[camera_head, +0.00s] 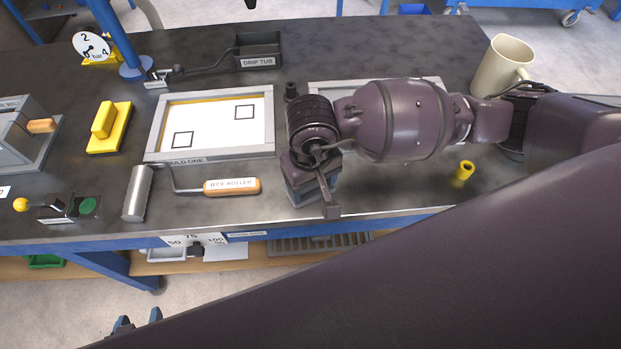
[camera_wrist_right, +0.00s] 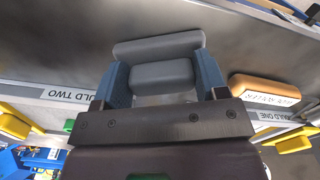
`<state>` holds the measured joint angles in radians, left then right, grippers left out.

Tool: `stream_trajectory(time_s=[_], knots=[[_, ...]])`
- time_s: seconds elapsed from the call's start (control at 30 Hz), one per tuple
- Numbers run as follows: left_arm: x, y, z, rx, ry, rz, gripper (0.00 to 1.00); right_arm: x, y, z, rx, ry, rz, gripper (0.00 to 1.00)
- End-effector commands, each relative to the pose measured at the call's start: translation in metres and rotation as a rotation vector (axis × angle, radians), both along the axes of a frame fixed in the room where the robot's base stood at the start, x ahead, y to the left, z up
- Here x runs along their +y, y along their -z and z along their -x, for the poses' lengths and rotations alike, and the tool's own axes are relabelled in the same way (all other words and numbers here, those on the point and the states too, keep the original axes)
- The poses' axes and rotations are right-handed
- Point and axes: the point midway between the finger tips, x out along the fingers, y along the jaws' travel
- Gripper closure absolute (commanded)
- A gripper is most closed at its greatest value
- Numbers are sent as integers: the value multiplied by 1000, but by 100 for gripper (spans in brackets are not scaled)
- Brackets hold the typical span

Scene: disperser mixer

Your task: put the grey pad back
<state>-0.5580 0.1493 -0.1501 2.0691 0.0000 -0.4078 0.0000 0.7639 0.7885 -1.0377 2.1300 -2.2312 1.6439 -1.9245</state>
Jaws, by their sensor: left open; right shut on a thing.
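The grey pad (camera_wrist_right: 160,72) is between the blue fingers of my right gripper (camera_wrist_right: 165,90) in the right wrist view. It has a wider flat plate and a smaller raised block, and the fingers are shut on it. In the head view my right gripper (camera_head: 310,190) is near the front edge of the bench, right of the mould one frame. The pad is mostly hidden there, and I cannot tell whether it touches the bench. My left gripper (camera_head: 138,322) shows only its blue fingertips at the bottom left; it is open, empty, and in front of the bench.
The mould one frame (camera_head: 158,128) holds a white sheet with two square outlines. Mould two (camera_head: 432,82) is largely behind my right arm.

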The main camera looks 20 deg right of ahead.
Motion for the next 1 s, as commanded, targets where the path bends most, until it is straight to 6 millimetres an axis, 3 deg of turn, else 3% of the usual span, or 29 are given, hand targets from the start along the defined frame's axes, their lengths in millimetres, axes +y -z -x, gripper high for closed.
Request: stream_trajectory(time_s=[0.37, 0.4, 0.53, 0.83, 1.0], knots=[[1, 4, 5, 11, -2, 0, 44, 0, 4, 0, 0, 0, -1, 56], [1, 3, 5, 10, -2, 0, 44, 0, 3, 0, -1, 0, -1, 29], [1, 3, 4, 9, -2, 0, 44, 0, 2, 0, -2, 0, -1, 9], [0, 1, 3, 5, -2, 0, 44, 0, 1, 0, -2, 0, -1, 8], [0, -5, -2, -10, -1, 1, 44, 0, -13, -1, -5, 0, -2, 8]])
